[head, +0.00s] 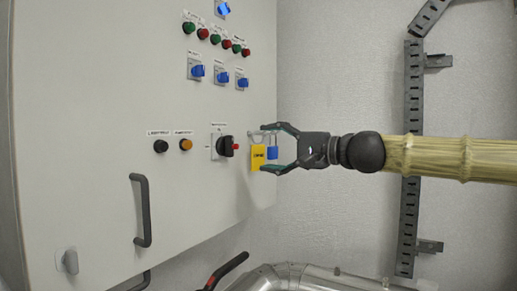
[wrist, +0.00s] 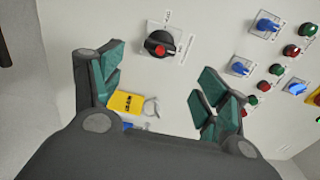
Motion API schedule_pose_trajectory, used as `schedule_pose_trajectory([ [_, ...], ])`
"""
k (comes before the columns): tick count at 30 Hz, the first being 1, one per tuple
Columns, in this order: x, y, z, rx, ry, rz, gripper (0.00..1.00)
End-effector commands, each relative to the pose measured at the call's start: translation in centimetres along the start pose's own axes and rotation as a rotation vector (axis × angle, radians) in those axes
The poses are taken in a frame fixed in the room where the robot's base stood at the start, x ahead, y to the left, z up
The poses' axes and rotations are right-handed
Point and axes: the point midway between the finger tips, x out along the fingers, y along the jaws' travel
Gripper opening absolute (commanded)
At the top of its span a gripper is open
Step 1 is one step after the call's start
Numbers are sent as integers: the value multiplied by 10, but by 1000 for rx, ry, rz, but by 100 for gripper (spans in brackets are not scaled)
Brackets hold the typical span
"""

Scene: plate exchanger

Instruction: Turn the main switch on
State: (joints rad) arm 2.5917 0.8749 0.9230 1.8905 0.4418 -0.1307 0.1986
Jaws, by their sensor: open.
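The main switch (head: 225,146) is a round black knob with a red part, mounted on the grey cabinet door. In the wrist view the main switch (wrist: 160,44) is beyond my fingers, near the top middle. My gripper (head: 272,148) is open just right of the switch in the head view. A yellow tag (head: 258,157) and a blue padlock (head: 272,153) show between or beside its fingers. In the wrist view, the yellow tag (wrist: 127,102) with a metal ring lies between the open fingers of my gripper (wrist: 160,90); the padlock is mostly hidden. I cannot tell what they hang from.
The cabinet door (head: 90,110) carries a black button (head: 160,146), an orange button (head: 186,144), and several blue selectors and red and green buttons above. A black door handle (head: 142,210) sticks out lower left. Silver pipes (head: 300,278) run below.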

Motion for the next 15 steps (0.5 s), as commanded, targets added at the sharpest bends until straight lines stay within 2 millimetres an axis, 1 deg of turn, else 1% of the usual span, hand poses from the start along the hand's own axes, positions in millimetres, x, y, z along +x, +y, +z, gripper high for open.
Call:
schedule_pose_trajectory([
  [1,-5,0,0,0,1,-1,75],
  [6,-14,0,0,0,0,0,75],
  [15,-16,1,0,1,0,1,75],
])
